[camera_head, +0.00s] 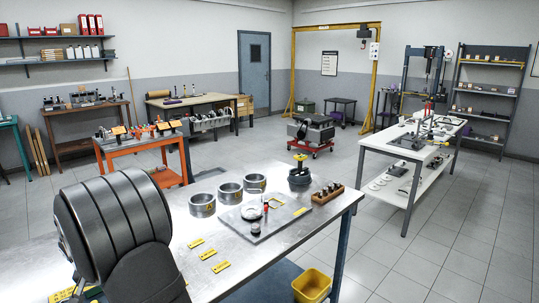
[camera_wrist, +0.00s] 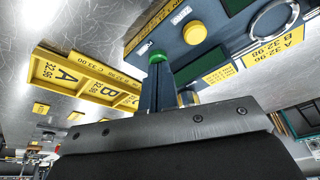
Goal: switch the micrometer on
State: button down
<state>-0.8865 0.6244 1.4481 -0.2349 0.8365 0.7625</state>
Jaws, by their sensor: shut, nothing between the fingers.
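In the wrist view, a dark blue-grey instrument (camera_wrist: 222,52), which may be the micrometer, fills the upper right. It has dark green windows, yellow labels, a yellow round button (camera_wrist: 194,33) and a green round button (camera_wrist: 155,57). My gripper (camera_wrist: 156,70) is shut and empty. Its fingertips meet the green button in the picture; I cannot tell whether they touch or press it. I see no lit reading on the instrument. In the head view, the instrument and the fingers do not show; a large dark arm part of mine covers the lower left.
Yellow lettered trays (camera_wrist: 85,78) lie left of the instrument in the wrist view. In the head view, the metal bench (camera_head: 245,262) carries ring-shaped cylinders (camera_head: 202,205), a plate with small tools (camera_head: 272,228) and a wooden rack (camera_head: 327,193). A yellow bin (camera_head: 312,286) is below.

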jog(key=shift+d+f, duration=0.1)
jog(key=shift+f, duration=0.55)
jog(key=shift+r, duration=3.05)
jog(key=shift+f, duration=2.05)
